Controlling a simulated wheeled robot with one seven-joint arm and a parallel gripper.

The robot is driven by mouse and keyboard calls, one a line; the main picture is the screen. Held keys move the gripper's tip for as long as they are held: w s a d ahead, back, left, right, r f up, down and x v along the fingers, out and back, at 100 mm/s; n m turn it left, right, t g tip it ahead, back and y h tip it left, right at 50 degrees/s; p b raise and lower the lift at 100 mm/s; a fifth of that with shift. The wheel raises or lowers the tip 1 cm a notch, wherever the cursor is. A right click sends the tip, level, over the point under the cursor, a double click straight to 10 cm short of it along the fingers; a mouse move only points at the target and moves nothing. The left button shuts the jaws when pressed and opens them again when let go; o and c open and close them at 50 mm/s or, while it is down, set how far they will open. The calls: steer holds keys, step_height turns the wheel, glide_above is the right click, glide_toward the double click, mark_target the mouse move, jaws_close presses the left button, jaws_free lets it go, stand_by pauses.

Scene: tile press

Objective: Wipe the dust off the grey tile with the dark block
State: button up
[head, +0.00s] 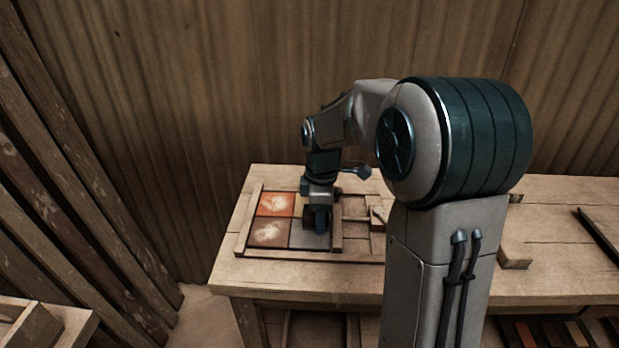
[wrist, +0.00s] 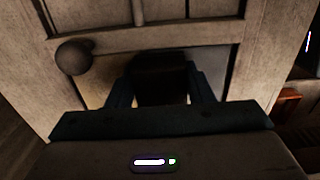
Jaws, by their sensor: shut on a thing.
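The grey tile (head: 304,241) lies at the near right of a wooden frame (head: 335,234) holding several square tiles. In the head view my gripper (head: 319,224) points down over the tile and hides its far right part. In the wrist view the dark block (wrist: 160,66) is between the two fingers of my gripper (wrist: 161,88), which is shut on it. A strip of the grey tile (wrist: 217,72) shows right of the block. The block is low over the tiles; I cannot tell whether it touches. Dust on the grey tile cannot be made out.
An orange tile (head: 271,204) and a brown tile (head: 270,234) with pale dusty patches fill the frame's left half. A dark round knob (wrist: 73,56) stands on the frame. Wooden compartments (head: 355,208) lie just right. The workbench (head: 300,274) is bare in front.

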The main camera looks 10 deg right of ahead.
step_height(320, 180, up, 3)
steer(key=shift+s+r+p, duration=0.15)
steer(key=shift+p, duration=0.55)
step_height(320, 180, up, 5)
steer(key=p, duration=0.4)
